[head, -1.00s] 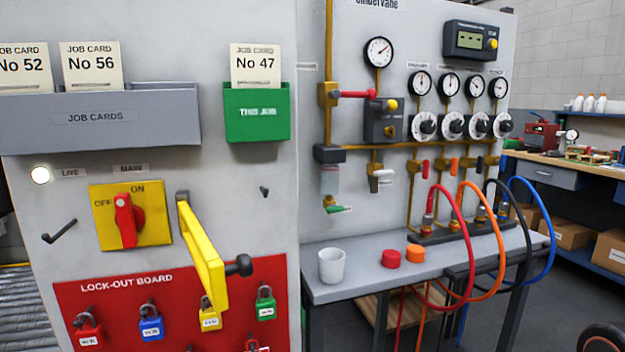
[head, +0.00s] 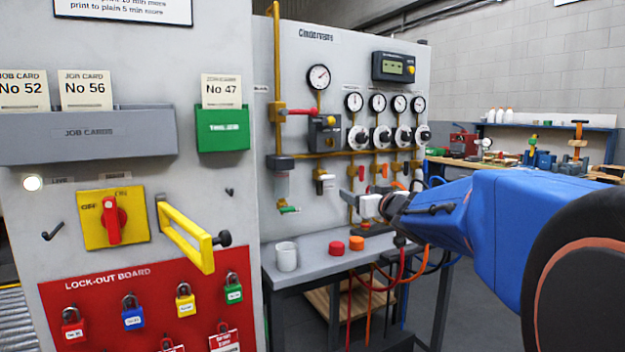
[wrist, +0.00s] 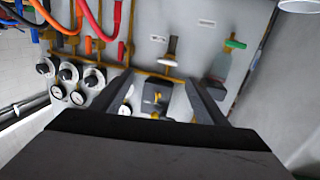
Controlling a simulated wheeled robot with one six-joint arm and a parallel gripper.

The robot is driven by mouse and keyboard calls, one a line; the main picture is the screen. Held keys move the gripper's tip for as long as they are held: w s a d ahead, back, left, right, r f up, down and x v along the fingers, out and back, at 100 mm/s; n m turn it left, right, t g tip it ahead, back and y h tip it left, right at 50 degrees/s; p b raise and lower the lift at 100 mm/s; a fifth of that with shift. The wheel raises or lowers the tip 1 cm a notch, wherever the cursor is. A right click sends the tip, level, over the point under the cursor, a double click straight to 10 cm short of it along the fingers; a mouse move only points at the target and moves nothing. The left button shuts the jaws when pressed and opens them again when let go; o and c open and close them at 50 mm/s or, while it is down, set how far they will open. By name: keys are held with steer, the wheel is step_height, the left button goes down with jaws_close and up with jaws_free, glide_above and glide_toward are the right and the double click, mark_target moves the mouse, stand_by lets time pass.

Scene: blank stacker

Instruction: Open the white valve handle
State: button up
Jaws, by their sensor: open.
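The white valve handle (head: 327,179) sits on a short drop from the brass pipe on the grey panel, between the clear bowl and the coloured valve handles. It also shows in the wrist view (wrist: 171,44), where the picture is upside down, above the gap between my fingers. My gripper (head: 360,200) is to the right of the handle and a little lower in the head view, apart from it. Its jaws are open and empty; in the wrist view my gripper (wrist: 160,80) has both fingers spread, with the regulator box (wrist: 156,98) showing between them.
A clear bowl with a green handle (head: 289,210) hangs left of the white handle. Red, orange and other hoses hang at the right, partly hidden by my arm. A white cup (head: 286,256) and red and orange caps stand on the shelf. A yellow lever (head: 190,238) juts out at left.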

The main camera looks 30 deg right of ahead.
steer(key=w+d+n+y, duration=0.1)
steer(key=w+n+y, duration=0.1)
steer(key=y, duration=0.1)
glide_toward(328, 177)
steer(key=shift+t, duration=0.3)
steer(key=w, duration=0.9)
steer(key=shift+f, duration=0.25)
steer(key=shift+c, duration=0.7)
steer(key=c, duration=0.9)
